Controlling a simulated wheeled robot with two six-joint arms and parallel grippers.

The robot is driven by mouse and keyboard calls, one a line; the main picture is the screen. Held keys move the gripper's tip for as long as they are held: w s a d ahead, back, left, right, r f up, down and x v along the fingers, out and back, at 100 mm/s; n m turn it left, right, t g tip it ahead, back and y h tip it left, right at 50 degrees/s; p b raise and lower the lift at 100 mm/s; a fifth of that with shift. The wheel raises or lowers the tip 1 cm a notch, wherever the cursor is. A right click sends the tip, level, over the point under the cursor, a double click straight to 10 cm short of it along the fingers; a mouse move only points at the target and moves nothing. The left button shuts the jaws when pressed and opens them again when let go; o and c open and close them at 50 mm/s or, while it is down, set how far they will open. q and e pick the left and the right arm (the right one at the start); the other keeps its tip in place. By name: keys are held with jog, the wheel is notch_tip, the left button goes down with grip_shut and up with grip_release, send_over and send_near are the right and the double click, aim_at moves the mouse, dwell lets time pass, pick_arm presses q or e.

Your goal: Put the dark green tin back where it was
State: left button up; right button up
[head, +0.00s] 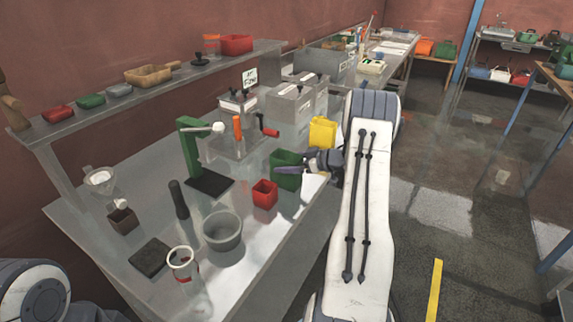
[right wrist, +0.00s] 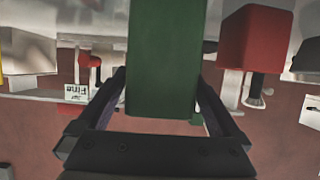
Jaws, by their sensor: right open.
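The dark green tin (head: 284,181) stands on the grey bench, behind the small red tin and in front of the yellow tin. My right gripper (head: 292,169) comes in from the right and is open at the green tin. In the right wrist view the green tin (right wrist: 162,55) is between the two fingers of my right gripper (right wrist: 160,100). A narrow gap seems to show on each side of it. Whether either finger touches the tin I cannot tell. My left gripper is not in view.
A small red tin (head: 264,194) stands close in front, and a yellow tin (head: 322,133) close behind. A grey bucket (head: 223,232), a green press stand (head: 190,150) and a metal filler with a red crank (head: 240,125) stand nearby. The bench's right edge is close.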

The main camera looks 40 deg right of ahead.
jog(key=b+v, duration=0.2)
jog(key=v, duration=0.9)
jog(key=w+a+r+h, duration=0.2)
jog(key=w+a+r, duration=0.1)
jog(key=w+a, duration=0.4)
jog(key=w+a+r+h, duration=0.2)
jog(key=w+a+r, duration=0.2)
jog(key=w+a, duration=0.3)
jog(key=s+a+g+h, duration=0.1)
jog(key=s+a+g, duration=0.3)
jog(key=a, duration=1.3)
jog(key=s+a+f+n+g, duration=0.1)
jog(key=s+a, duration=0.4)
jog(key=s, duration=0.7)
jog(key=s+a+f+n+g, duration=0.1)
jog(key=s+a+g, duration=0.3)
jog(key=s, duration=0.8)
jog(key=s+a+f+g+y, duration=0.1)
jog(key=s+a+g, duration=0.2)
jog(key=s+a, duration=0.4)
jog(key=s, duration=0.5)
jog(key=shift+a+f+n, duration=0.2)
jog(key=shift+f+n, duration=0.2)
